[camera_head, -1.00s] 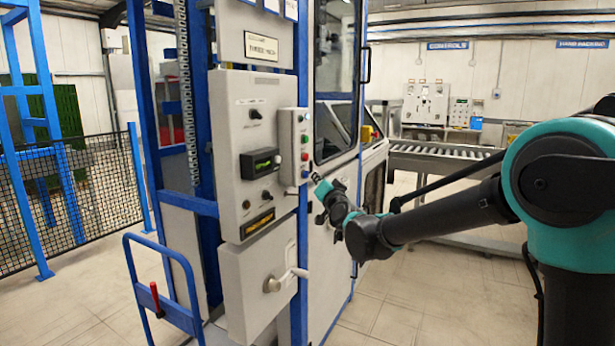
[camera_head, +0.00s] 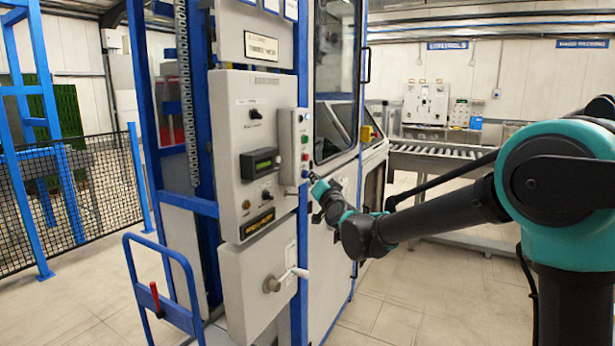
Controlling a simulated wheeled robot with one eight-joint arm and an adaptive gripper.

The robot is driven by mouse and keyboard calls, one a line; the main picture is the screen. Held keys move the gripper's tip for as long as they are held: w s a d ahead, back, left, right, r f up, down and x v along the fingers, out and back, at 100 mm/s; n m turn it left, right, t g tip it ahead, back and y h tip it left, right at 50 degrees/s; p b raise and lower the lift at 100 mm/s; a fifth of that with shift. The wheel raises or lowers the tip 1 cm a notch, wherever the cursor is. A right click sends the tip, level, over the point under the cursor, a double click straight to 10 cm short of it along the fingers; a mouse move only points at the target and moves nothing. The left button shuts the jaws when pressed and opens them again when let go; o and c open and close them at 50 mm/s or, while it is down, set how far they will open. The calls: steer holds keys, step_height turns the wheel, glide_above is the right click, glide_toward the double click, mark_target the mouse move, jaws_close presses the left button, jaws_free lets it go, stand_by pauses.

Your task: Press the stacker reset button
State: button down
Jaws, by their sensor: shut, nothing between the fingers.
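A narrow grey button box (camera_head: 288,145) is fixed to the right side of the grey control panel (camera_head: 230,150). It carries a column of small buttons, with a white one at the top, then green, red and a blue button (camera_head: 305,173) at the bottom. The labels are too small to read, so I cannot tell which one is the stacker reset. My gripper (camera_head: 313,179) is shut and empty, with its tip just right of the blue button. I cannot tell whether the tip touches it.
A glazed machine door (camera_head: 337,80) stands right of the button box. A blue rail with a red grip (camera_head: 154,295) is at the front left. A roller conveyor (camera_head: 440,157) is behind my arm.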

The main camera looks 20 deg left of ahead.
steer(key=shift+a, duration=0.25)
steer(key=shift+d, duration=0.1)
stand_by(0.5)
steer(key=shift+d, duration=0.75)
steer(key=shift+s+d, duration=0.15)
steer(key=shift+d, duration=1.1)
steer(key=shift+s+d, duration=0.1)
steer(key=shift+d, duration=1.15)
